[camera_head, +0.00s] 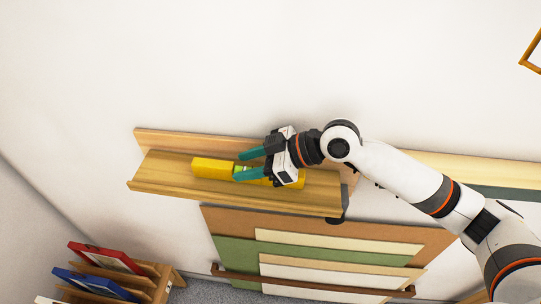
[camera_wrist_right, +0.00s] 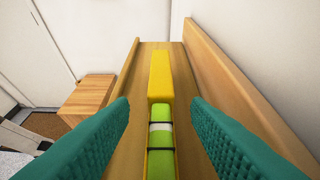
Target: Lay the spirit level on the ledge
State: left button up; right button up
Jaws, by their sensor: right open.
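The yellow spirit level (camera_head: 212,168) lies lengthwise on the wooden ledge (camera_head: 160,174), which is fixed to the wall. In the right wrist view the level (camera_wrist_right: 160,75) shows its green vial section and rests along the ledge (camera_wrist_right: 148,50), between the front lip and the back board. My right gripper (camera_head: 239,165) is open, with its teal fingers apart near the level's middle. In the right wrist view the fingers of my right gripper (camera_wrist_right: 160,130) stand on either side of the level, with gaps to it. My left gripper is not in view.
Below the ledge, flat boards (camera_head: 330,236) stand in a wall rack with a brown rail (camera_head: 310,286). A wooden rack (camera_head: 150,275) with red and blue frames stands at lower left. Another ledge (camera_head: 450,170) lies behind my right arm. The ledge's left end is clear.

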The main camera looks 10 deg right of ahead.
jog(key=b+v, duration=0.1)
jog(key=v, duration=0.4)
jog(key=b+v, duration=0.2)
jog(key=v, duration=0.3)
jog(key=shift+d+f, duration=0.2)
jog(key=shift+v, duration=0.75)
jog(key=shift+a+r, duration=0.1)
